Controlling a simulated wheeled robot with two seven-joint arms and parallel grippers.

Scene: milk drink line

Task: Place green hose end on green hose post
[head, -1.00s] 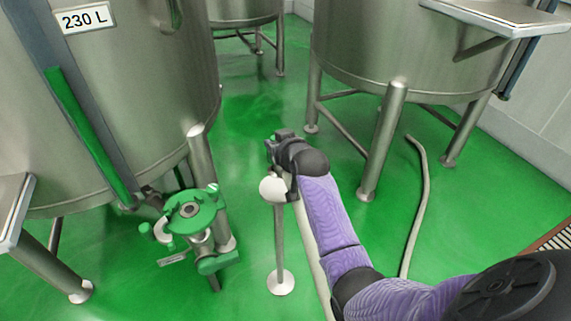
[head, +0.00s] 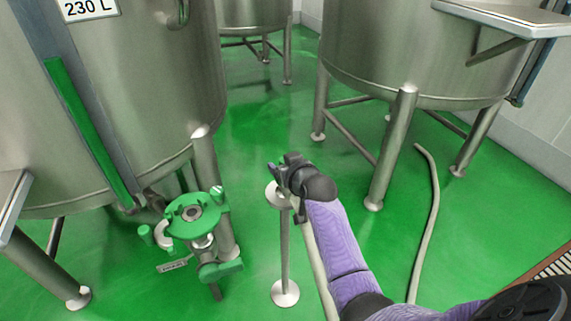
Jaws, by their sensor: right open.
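A slim metal post (head: 284,250) with a pale round foot stands upright on the green floor, left of my right arm. Its pale round top (head: 275,196) is partly covered by my right gripper. My right gripper (head: 282,172) is dark and open, just above and beside the post top; I cannot tell if they touch. A pale hose (head: 316,262) runs along the floor between the post and my right arm. Its upper end is hidden behind my gripper, and no green hose end shows clearly. My left gripper is not in view.
A green valve fitting (head: 197,214) with handles stands left of the post, by the 230 L tank (head: 150,110). Another tank (head: 415,60) stands on legs at the right. A second pale hose (head: 428,220) lies on the floor there. Green floor between the tanks is free.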

